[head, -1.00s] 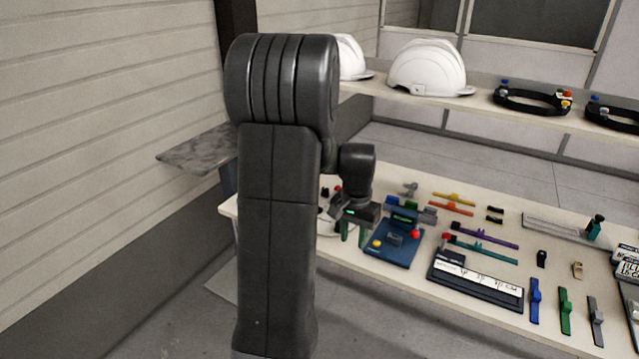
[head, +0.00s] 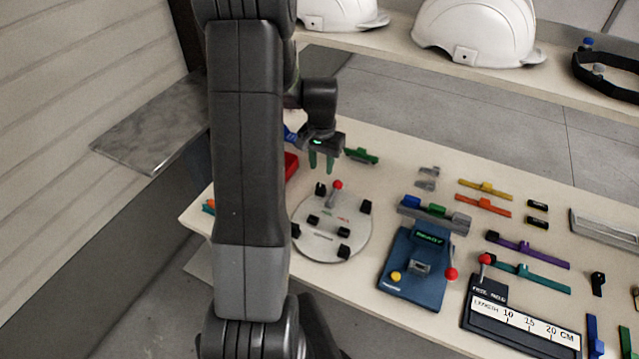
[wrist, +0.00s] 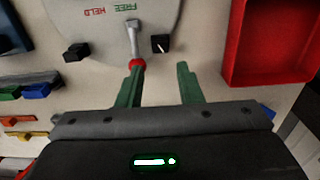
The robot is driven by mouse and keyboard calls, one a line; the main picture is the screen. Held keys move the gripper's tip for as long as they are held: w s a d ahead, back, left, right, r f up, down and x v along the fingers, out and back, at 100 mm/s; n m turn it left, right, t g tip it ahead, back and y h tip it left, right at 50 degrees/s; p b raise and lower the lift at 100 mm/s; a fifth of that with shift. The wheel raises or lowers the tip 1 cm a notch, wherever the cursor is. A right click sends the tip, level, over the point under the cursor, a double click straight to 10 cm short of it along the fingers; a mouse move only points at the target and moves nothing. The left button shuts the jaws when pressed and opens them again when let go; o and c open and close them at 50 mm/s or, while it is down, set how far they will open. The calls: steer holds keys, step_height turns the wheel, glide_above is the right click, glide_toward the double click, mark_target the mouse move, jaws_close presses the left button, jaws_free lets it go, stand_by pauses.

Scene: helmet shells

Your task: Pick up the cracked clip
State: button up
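A round pale plate (head: 312,245) with FREE and HELD markings carries several small black clips and a red-knobbed lever (head: 337,186). A black clip (head: 320,189) sits beside the lever, near the plate's back edge. In the wrist view this clip (wrist: 160,44) has a thin white line on it, perhaps a crack; I cannot be sure. My gripper (head: 320,163) points down near the plate's back edge, open and empty. In the wrist view its green fingers (wrist: 160,83) are apart, the clip beyond the gap and the red knob close to the left finger.
A red bin (wrist: 270,40) stands close beside the plate. A blue READY fixture (head: 414,275) and a black length gauge (head: 515,318) are to the right, with several coloured strips. White helmets (head: 475,30) stand on the shelf behind.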

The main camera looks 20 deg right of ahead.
mark_target(321, 185)
steer(key=shift+w+f, duration=0.25)
steer(key=shift+f, duration=0.4)
steer(key=shift+s+a+f+p, duration=0.1)
steer(key=shift+s+f+p, duration=0.1)
steer(key=shift+f, duration=0.3)
steer(key=shift+s+f+p, duration=0.1)
steer(key=shift+f+p, duration=0.05)
steer(key=shift+f, duration=0.35)
steer(key=shift+f+p, duration=0.55)
steer(key=shift+f, duration=1.55)
steer(key=shift+c, duration=0.4)
jaws_close()
